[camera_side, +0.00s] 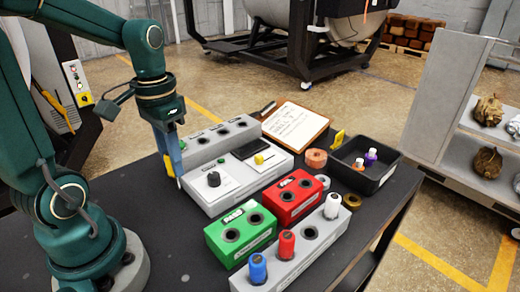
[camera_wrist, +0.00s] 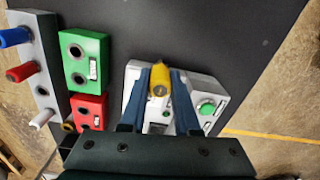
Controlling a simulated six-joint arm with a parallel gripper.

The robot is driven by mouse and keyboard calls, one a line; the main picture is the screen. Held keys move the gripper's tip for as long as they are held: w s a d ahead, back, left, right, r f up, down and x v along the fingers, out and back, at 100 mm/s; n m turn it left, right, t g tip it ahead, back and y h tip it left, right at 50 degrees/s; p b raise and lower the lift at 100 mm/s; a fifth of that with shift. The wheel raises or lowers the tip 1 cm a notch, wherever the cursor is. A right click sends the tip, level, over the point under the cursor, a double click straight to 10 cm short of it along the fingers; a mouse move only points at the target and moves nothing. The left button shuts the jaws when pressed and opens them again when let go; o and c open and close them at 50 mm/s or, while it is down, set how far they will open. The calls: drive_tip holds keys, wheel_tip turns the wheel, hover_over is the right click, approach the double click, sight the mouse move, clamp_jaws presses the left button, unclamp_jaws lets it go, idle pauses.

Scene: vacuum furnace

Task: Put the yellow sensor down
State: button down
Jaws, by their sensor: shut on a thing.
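The yellow sensor (camera_wrist: 159,82) is between the two blue fingers of my gripper (camera_wrist: 160,74) in the wrist view. My gripper is shut on it. In the side view my gripper (camera_side: 176,172) points down at the left end of the grey control unit (camera_side: 207,205). Only a small yellow part of the sensor (camera_side: 168,165) shows there, as the fingers hide most of it. The sensor's lower end looks to be close to the unit's left edge; I cannot tell whether it touches anything.
A green two-hole box (camera_side: 240,231), a red two-hole box (camera_side: 294,196) and a grey rack (camera_side: 300,262) with blue, red and white sensors stand at the front. A black bin (camera_side: 384,178) and a clipboard (camera_side: 296,127) lie farther right. Dark table is bare at front left.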

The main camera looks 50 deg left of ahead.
drive_tip(key=shift+w+d+f, duration=0.35)
drive_tip(key=shift+d+f, duration=0.1)
drive_tip(key=shift+f, duration=0.55)
drive_tip(key=shift+w+d+f, duration=0.35)
drive_tip(key=shift+d+f, duration=0.15)
drive_tip(key=shift+f, duration=0.55)
drive_tip(key=shift+w+d+f, duration=0.35)
drive_tip(key=shift+d+f, duration=0.1)
drive_tip(key=shift+f, duration=0.55)
drive_tip(key=shift+f, duration=0.15)
drive_tip(key=c, duration=0.6)
unclamp_jaws()
drive_tip(key=shift+c, duration=0.2)
